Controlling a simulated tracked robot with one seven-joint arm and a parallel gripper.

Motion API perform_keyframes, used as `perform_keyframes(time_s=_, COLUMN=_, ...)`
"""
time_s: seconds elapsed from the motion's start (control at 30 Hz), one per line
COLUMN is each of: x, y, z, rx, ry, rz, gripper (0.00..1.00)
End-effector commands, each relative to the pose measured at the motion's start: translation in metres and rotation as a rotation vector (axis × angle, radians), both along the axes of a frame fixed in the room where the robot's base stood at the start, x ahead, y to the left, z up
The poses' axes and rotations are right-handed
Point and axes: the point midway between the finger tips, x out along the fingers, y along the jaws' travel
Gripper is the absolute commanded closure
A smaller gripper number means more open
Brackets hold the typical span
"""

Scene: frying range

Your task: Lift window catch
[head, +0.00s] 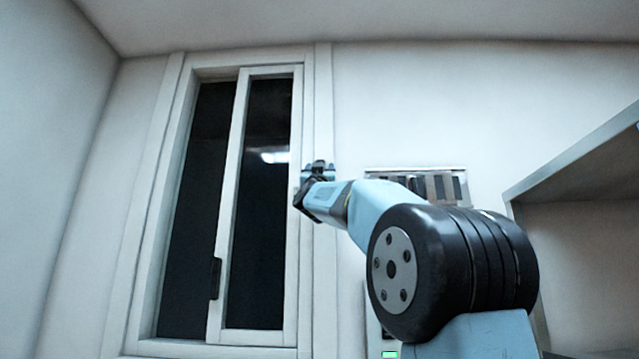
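A tall white-framed window (298,100) stands in the wall left of centre, with dark panes. Its front sash (238,140) covers the right part of the opening. A small black upright catch or handle (215,278) is on the lower part of the sash's left edge. My gripper (319,168) is up by the right side of the window frame, right of and above that black piece and well apart from it in the picture. Its fingertips are small and dark, and their gap is unclear. Whether it touches the frame cannot be told. My wrist hides part of the frame's right edge.
A wall panel with dark upright slots (440,187) is right of the window, partly behind my arm. A grey shelf or hood (590,165) juts out at the far right. The wall left of the window (75,180) is bare.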

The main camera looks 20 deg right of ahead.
Motion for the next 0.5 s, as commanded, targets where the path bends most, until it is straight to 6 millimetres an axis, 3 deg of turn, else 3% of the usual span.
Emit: perform_keyframes(time_s=0.5, x=-0.055, y=0.028, z=-0.061, rx=0.0, ry=0.001, rz=0.001, gripper=0.4)
